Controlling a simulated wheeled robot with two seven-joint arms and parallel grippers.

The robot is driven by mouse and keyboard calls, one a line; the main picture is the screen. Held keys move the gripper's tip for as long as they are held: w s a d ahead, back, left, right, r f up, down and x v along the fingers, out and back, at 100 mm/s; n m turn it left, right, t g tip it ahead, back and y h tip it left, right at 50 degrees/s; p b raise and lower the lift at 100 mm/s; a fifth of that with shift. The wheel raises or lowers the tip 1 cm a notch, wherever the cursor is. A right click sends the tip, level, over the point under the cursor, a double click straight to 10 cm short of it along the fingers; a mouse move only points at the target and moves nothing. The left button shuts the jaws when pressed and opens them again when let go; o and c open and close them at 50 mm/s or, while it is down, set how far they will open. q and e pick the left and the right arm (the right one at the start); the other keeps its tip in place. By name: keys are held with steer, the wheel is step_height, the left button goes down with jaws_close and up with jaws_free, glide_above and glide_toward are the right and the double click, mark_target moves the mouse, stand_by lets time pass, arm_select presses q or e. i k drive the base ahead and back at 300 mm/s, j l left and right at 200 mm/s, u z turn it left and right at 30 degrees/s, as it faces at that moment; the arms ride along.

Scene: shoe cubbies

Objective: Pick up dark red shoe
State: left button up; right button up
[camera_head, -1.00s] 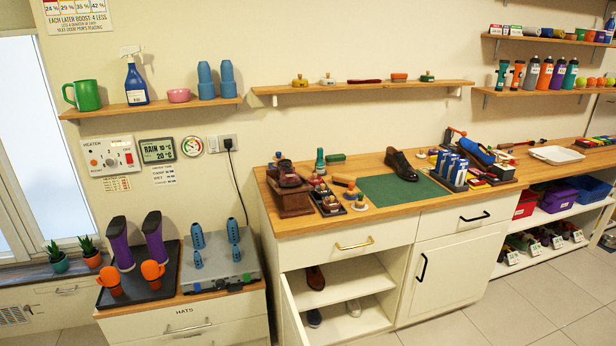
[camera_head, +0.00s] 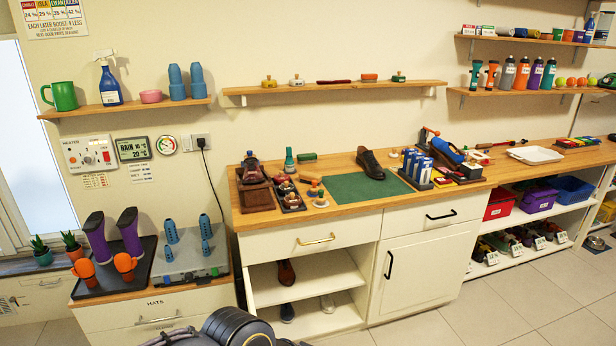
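A brownish-red shoe (camera_head: 286,272) sits on the upper shelf (camera_head: 325,272) of the open cubby under the counter, near its left side. It is the reddest shoe I see. A very dark shoe (camera_head: 371,165) stands on the green mat (camera_head: 345,188) on the counter; its exact colour is hard to tell. A dark blue shoe (camera_head: 287,312) and a pale pair (camera_head: 327,303) are on the cubby's lower shelf. A dark part of my own arm shows at the bottom edge. Neither gripper is in view.
The cubby door stands open on the left. A closed white cabinet door (camera_head: 415,262) is to the right. A drawer (camera_head: 310,242) is above the cubby. A low hats cabinet (camera_head: 160,307) with boots and a grey box stands left.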

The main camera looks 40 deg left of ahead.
mark_target(253, 175)
steer(key=i+l, duration=0.85)
steer(key=i+u, duration=0.55)
steer(key=u, duration=0.25)
steer(key=i+l+u, duration=0.15)
steer(key=i+u, duration=0.25)
steer(key=i+j+u, duration=0.2)
steer(key=u, duration=0.2)
steer(key=i+j+u, duration=0.15)
steer(key=u, duration=0.3)
steer(key=i+u, duration=0.55)
steer(key=u, duration=0.25)
steer(key=i+u, duration=0.25)
steer(key=u, duration=0.2)
steer(key=i+l+u, duration=0.1)
steer(key=i+u, duration=0.2)
steer(key=i, duration=0.15)
